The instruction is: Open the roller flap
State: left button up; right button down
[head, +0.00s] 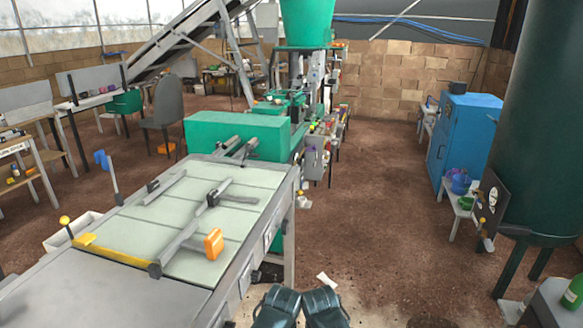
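No part is clearly marked as the roller flap. A long machine table (190,247) with a pale green panelled top stands at left. A green box-shaped housing (240,135) closes the far end. Two dark blocks at the bottom centre look like my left gripper (277,306) and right gripper (325,307), side by side, apart from the table. Their fingers cannot be made out.
A blue cabinet (466,140) and a low bench (458,203) with containers stand at right, beside a large dark green tank (545,120). A green hopper machine (308,25) stands behind. The brown floor (385,210) between is mostly open.

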aim_at(296, 191)
jog(key=i+l, duration=0.25)
jog(key=i, duration=0.2)
jog(key=i+l+z, duration=0.1)
jog(key=i+l, duration=0.15)
jog(key=i, duration=0.2)
jog(key=i+l, duration=0.2)
jog(key=i, duration=0.25)
jog(key=i+l+z, duration=0.15)
jog(key=i, duration=0.3)
jog(key=i+l, duration=0.25)
jog(key=i, duration=0.25)
